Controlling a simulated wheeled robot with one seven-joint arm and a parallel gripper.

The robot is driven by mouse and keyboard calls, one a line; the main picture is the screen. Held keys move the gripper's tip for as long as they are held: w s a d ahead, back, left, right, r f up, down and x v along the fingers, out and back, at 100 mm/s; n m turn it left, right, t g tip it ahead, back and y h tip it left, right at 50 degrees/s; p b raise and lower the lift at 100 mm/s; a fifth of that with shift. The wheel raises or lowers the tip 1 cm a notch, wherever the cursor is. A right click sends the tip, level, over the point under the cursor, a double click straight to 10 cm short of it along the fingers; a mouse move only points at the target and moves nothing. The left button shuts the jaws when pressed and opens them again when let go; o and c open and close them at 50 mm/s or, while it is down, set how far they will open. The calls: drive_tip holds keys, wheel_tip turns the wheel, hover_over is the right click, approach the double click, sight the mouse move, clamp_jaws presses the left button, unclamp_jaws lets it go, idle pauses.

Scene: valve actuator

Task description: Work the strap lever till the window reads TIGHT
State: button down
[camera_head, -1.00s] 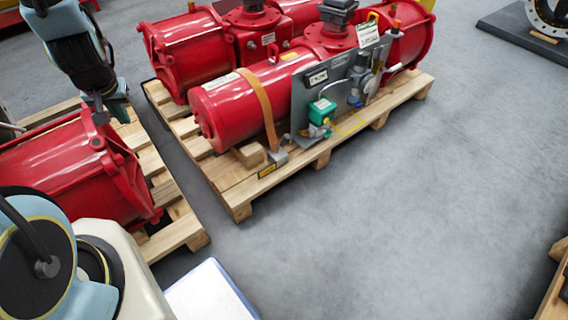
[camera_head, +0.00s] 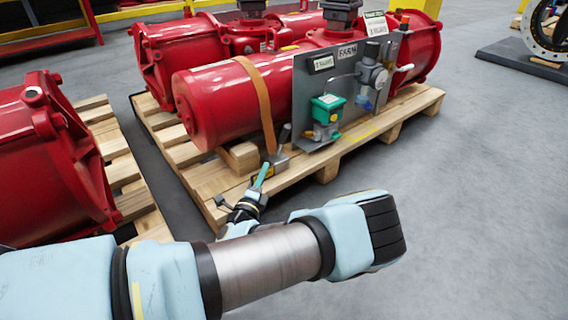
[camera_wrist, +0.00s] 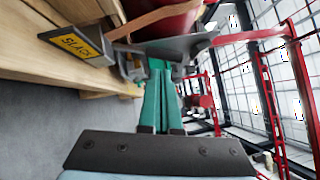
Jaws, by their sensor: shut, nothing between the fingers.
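An orange strap (camera_head: 259,100) runs over the red cylinder (camera_head: 215,100) down to a grey ratchet (camera_head: 279,158) at the pallet edge. A short dark lever (camera_head: 285,134) stands up from the ratchet. In the wrist view a grey metal lever part (camera_wrist: 180,46) lies across the tips of my fingers, and the yellow window (camera_wrist: 76,43) reads SLACK. The strap (camera_wrist: 150,20) shows above it. My gripper (camera_head: 263,172) has its teal fingers together, empty, right at the ratchet. In the wrist view the fingertips (camera_wrist: 159,70) end under the lever part; whether they touch cannot be told.
The wooden pallet (camera_head: 345,152) carries the red actuators and a grey panel (camera_head: 308,90) with a green-topped device (camera_head: 327,108) right of the ratchet. Another pallet with a red actuator (camera_head: 50,150) stands at left.

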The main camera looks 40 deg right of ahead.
sight(282, 141)
drive_tip(key=s+m, duration=0.1)
drive_tip(key=s+d+f+m+g+h, duration=0.1)
drive_tip(key=s+g+h, duration=0.1)
drive_tip(key=shift+s+d+f+m, duration=0.2)
drive_tip(key=shift+s+f+m, duration=0.05)
drive_tip(key=shift+s+m, duration=0.15)
drive_tip(key=shift+w+d+b, duration=0.1)
drive_tip(key=shift+b, duration=0.2)
drive_tip(key=w+a+b+x, duration=0.1)
drive_tip(key=b+x, duration=0.4)
drive_tip(key=x, duration=0.7)
drive_tip(key=shift+w+r, duration=0.45)
drive_tip(key=shift+w, duration=0.35)
drive_tip(key=shift+d, duration=0.1)
